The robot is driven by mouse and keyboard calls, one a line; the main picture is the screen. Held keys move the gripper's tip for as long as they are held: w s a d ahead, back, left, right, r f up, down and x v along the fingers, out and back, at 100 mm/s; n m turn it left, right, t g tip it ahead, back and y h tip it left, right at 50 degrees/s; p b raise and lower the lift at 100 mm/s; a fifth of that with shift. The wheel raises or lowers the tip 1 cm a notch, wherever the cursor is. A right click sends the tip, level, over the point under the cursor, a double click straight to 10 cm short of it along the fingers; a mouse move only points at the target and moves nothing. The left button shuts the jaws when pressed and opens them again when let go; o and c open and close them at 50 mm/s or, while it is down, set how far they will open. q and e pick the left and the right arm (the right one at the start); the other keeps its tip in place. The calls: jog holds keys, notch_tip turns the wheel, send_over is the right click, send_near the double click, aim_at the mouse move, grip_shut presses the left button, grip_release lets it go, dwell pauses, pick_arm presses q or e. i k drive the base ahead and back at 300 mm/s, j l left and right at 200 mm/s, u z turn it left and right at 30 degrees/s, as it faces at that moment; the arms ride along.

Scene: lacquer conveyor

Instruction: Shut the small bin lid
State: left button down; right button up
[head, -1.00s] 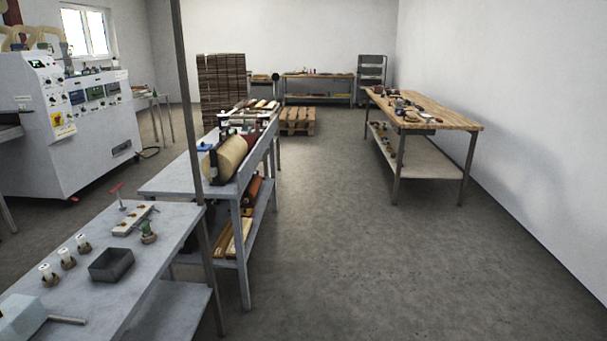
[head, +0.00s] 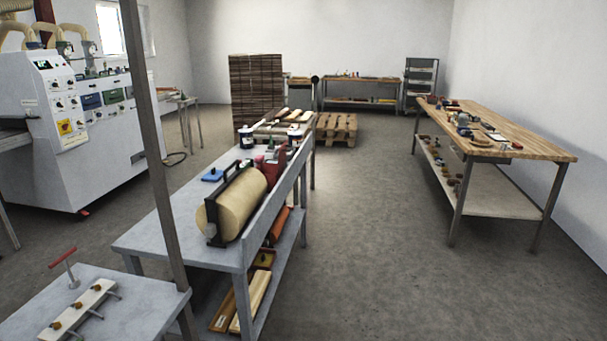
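I cannot make out a small bin or its lid in the head view. Neither of my grippers is in view. The nearest surface is a grey table (head: 135,305) at the lower left, with a red-handled tool (head: 66,262) and a pale block with brass-coloured knobs (head: 78,312) on it.
A grey bench (head: 150,232) holding a large tan roll (head: 236,204) stands left of centre. A thin post (head: 152,140) rises before it. A white machine (head: 55,150) stands far left. A wooden workbench (head: 545,152) is at right. Open floor (head: 380,250) lies between the benches.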

aim_at(283, 150)
jog(key=i+l+u, duration=0.15)
jog(key=i+u, duration=0.35)
jog(key=i, duration=0.15)
jog(key=i+l+u, duration=0.3)
jog(key=l+u, duration=0.35)
jog(key=i+l+u, duration=0.15)
jog(key=l+u, duration=0.45)
jog(key=i+l, duration=0.05)
jog(key=l, duration=0.05)
